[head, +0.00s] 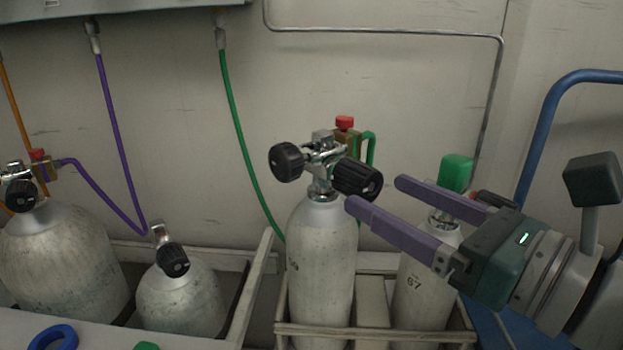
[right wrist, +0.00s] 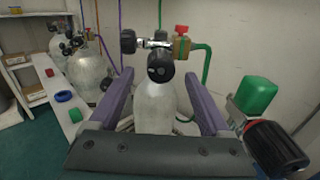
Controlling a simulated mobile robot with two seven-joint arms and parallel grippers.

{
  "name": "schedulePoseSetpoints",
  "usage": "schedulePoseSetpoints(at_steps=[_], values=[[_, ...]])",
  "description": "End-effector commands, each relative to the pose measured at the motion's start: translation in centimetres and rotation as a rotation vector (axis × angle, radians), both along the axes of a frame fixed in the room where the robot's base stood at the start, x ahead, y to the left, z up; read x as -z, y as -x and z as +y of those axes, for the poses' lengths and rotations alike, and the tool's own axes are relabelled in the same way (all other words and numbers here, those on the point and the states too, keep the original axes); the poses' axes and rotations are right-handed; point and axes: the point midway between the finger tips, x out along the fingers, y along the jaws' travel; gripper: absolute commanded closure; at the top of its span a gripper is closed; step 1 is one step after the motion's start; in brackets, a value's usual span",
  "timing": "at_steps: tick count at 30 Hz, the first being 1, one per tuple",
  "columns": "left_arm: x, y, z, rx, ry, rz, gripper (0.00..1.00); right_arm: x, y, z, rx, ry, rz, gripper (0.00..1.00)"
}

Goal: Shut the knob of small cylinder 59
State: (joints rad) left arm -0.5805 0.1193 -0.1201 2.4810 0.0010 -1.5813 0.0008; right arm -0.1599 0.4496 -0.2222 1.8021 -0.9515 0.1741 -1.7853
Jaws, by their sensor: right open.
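A small white cylinder (head: 322,262) stands in a wooden crate at the middle of the head view. The number on its side is turned away; a last digit like 9 shows. Its valve carries a black knob on the left (head: 287,162) and a larger black knob on the right (head: 357,180). My right gripper (head: 375,194) is open and empty, its two purple fingers pointing at the right knob, close to it. In the right wrist view this knob (right wrist: 160,66) faces me between the fingers, beyond their tips, with the cylinder (right wrist: 156,105) below. My left gripper is not in view.
Cylinder 67 (head: 418,285), with a green cap (head: 457,172), stands under my right gripper. A red-knobbed fitting (head: 345,123) with a green hose sits behind the middle valve. Other cylinders (head: 62,262) (head: 182,298) stand left. A blue rail (head: 545,130) rises at right.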

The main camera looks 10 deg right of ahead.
Motion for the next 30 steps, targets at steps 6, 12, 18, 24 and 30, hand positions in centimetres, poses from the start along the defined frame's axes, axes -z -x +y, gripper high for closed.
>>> schedulePoseSetpoints(at_steps=[6,12,18,24,30], values=[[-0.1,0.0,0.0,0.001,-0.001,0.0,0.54,0.0,-2.9,1.4,0.001,-0.003,-0.001,0.19],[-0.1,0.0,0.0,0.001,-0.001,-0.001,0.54,0.0,-3.8,1.9,0.001,-0.002,0.001,0.19],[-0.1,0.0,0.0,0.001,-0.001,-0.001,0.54,0.0,-3.8,1.9,0.001,-0.003,0.001,0.19],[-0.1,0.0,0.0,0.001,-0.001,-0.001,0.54,0.0,-3.8,1.9,0.001,-0.003,0.001,0.37],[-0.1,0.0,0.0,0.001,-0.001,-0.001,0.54,0.0,-3.8,1.9,0.001,-0.003,0.001,0.59]])
